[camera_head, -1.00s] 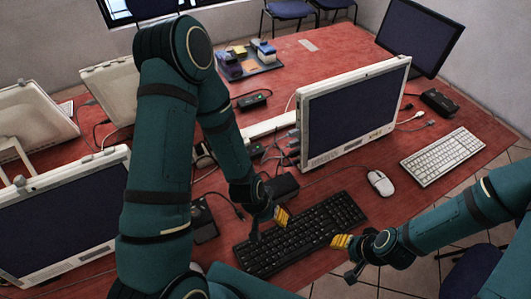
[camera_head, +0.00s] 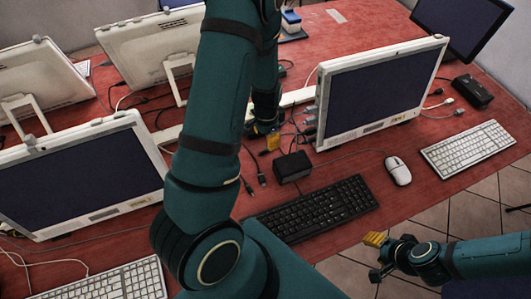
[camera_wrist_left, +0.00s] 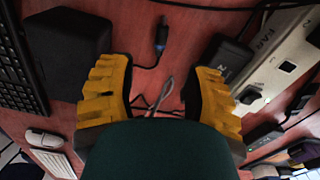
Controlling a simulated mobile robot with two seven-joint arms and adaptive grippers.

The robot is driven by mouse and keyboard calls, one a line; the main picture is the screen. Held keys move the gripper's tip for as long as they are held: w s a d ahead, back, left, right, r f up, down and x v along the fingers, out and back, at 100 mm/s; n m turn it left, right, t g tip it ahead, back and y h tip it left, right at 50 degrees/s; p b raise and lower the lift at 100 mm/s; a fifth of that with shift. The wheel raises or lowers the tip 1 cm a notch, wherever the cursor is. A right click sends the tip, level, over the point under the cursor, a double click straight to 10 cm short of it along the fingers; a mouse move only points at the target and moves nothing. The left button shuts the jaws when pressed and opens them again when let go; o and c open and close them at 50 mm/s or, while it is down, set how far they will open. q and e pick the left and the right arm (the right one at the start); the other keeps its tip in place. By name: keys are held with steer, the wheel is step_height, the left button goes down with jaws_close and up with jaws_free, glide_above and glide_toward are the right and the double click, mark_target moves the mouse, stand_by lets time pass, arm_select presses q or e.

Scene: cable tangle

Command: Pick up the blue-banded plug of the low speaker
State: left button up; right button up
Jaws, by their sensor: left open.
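A dark plug (camera_wrist_left: 161,36) with a bluish band near its end lies on the red table in the left wrist view, ahead of the fingertips and between their lines. My left gripper (camera_wrist_left: 157,88) is open, with nothing between its yellow fingers. In the head view my left gripper (camera_head: 272,141) is behind a black box (camera_head: 293,167), which may be the low speaker; I cannot be sure. Dark cable ends (camera_head: 262,179) lie left of that box; their bands are too small to tell. My right gripper (camera_head: 376,245) is by the table's front edge, its jaw opening unclear.
A white power strip (camera_wrist_left: 275,60) and a black adapter (camera_wrist_left: 226,58) lie to the right in the wrist view, with loose cables around. A monitor (camera_head: 380,92) stands right of my left gripper. A black keyboard (camera_head: 315,208) and white mouse (camera_head: 398,171) lie in front.

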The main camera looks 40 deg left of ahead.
mark_target(265, 150)
arm_select(q)
step_height(265, 150, down, 2)
steer(key=shift+f, duration=0.2)
steer(key=f, duration=0.2)
steer(key=f+b, duration=0.1)
steer(key=f, duration=0.2)
steer(key=shift+s+a+f+b, duration=0.1)
steer(key=shift+s+b, duration=0.1)
steer(key=shift+b, duration=0.1)
steer(key=c, duration=0.9)
